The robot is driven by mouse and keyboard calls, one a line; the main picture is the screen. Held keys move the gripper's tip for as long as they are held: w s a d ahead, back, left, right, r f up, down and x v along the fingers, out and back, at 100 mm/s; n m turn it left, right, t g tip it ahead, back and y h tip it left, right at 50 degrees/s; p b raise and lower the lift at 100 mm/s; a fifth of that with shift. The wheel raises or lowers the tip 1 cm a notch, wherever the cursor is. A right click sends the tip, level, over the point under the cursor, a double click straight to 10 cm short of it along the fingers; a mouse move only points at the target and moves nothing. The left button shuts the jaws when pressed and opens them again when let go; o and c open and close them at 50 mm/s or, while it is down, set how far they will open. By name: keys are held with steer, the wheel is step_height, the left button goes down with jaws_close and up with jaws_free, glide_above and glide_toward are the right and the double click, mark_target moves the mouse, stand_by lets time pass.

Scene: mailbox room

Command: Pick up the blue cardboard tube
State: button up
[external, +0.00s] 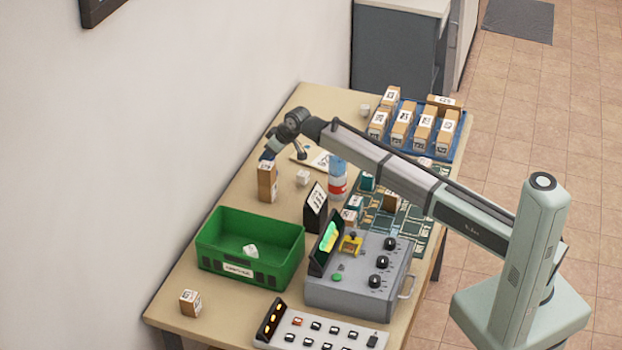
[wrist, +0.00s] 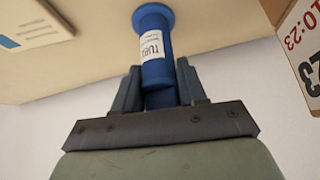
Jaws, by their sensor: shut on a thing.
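The blue cardboard tube (wrist: 153,50) shows in the wrist view, with a flared round end and a white label printed in dark letters. My gripper (wrist: 158,88) is shut on it, with one finger on each side of its lower part. The tube's flared end points away from my palm, over the beige table. I cannot tell whether it touches the table. In the external view my gripper (external: 272,150) is at the far left edge of the table near the wall, and the tube there is too small and dark to make out clearly.
A cardboard box (external: 267,182), a white cube (external: 303,178) and a red-and-blue bottle (external: 337,176) stand near my gripper. A blue tray (external: 462,140) of boxes is at the back right. A green bin (external: 222,262) and grey control box (external: 345,295) are in front.

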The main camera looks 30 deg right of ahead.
jaws_close()
